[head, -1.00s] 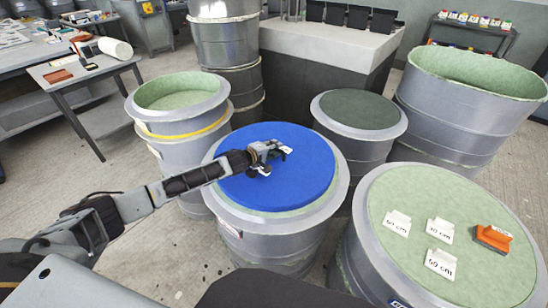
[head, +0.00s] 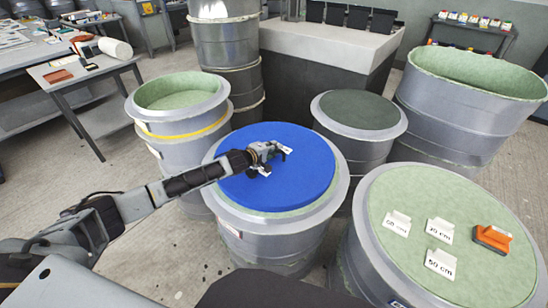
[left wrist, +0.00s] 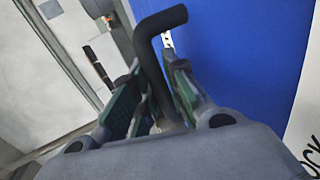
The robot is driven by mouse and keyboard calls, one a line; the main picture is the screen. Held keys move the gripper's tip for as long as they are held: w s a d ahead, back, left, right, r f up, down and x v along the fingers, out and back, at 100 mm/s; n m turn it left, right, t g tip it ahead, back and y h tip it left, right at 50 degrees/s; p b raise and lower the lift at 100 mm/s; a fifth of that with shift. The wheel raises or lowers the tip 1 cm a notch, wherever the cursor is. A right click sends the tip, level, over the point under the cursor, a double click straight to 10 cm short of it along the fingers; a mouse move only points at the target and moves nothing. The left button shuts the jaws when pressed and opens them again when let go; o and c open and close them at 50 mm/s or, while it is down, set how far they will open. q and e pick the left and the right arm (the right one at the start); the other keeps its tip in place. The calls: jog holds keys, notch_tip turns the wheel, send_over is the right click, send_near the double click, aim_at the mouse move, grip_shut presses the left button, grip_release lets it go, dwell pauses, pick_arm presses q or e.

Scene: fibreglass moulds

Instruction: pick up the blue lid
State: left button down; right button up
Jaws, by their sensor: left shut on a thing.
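The blue lid (head: 310,179) is a round, flat disc on top of a grey drum (head: 270,238) in the middle of the head view. The drum's pale green rim shows along the lid's front edge. My left gripper (head: 274,158) is over the lid's middle. In the left wrist view the gripper (left wrist: 158,95) is shut on a bent black handle (left wrist: 150,45), with a finger on each side. The blue lid (left wrist: 235,50) fills the right of that view. I cannot tell whether the lid is lifted at all. My right gripper is not in view.
A drum with a dark green top (head: 360,109) stands behind right. An open green-lined drum (head: 182,98) stands behind left. The drum at front right (head: 400,265) carries white labels (head: 440,263) and an orange block (head: 492,238). Floor is free at the left.

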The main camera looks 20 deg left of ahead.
pick_arm(q)
jog(key=shift+r, duration=0.1)
jog(key=shift+r, duration=0.45)
notch_tip(320, 180, up, 8)
jog(key=shift+f+p, duration=0.25)
jog(key=shift+p, duration=0.35)
jog(key=shift+r, duration=0.85)
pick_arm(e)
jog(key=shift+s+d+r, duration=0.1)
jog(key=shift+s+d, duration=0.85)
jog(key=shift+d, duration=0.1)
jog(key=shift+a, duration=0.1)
